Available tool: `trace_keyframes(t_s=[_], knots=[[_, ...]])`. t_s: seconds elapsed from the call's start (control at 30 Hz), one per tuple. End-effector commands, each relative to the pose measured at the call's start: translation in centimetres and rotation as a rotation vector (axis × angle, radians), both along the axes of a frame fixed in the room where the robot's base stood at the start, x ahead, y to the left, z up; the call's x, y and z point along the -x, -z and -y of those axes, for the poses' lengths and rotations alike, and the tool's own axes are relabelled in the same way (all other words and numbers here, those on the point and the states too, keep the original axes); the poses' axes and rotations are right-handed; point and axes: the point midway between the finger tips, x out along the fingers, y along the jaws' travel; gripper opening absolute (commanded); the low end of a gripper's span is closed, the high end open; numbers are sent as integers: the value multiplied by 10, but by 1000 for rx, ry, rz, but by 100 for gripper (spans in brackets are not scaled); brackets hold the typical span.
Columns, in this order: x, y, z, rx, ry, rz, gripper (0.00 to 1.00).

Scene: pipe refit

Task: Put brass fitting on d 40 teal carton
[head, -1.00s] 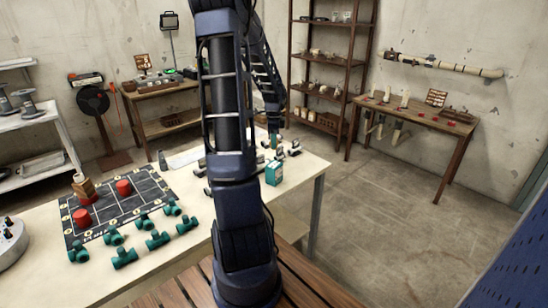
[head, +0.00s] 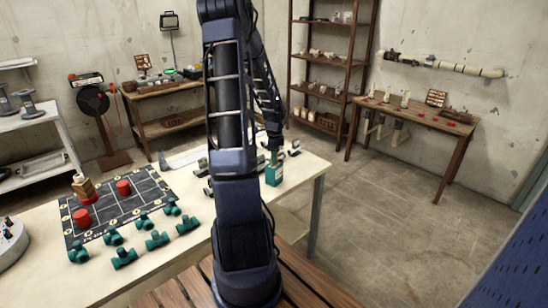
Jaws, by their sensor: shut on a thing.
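The teal carton (head: 274,176) stands upright on the pale table near its right end, with a light label on its front. My gripper (head: 273,151) is directly above the carton, pointing down. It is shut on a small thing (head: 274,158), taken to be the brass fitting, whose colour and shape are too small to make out. The held piece is just over the carton's top; I cannot tell whether they touch. My arm hides part of the table left of the carton.
Several small grey metal parts (head: 293,148) lie around the carton. Several green pipe fittings (head: 124,258) lie at the table's front left, beside a dark gridded board (head: 120,207) with red pieces. The pale table (head: 305,172) has clear surface right of the carton.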

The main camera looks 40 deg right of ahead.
Motion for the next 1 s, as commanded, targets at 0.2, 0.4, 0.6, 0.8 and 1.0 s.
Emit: trace_keyframes(t_s=[0.2,0.4,0.6,0.8,1.0], knots=[[0,3,0,0,0,0,51],[0,2,0,0,0,0,60],[0,-1,0,1,0,1,60],[-1,-25,0,2,-2,2,60],[-1,-65,0,1,-2,3,60]])
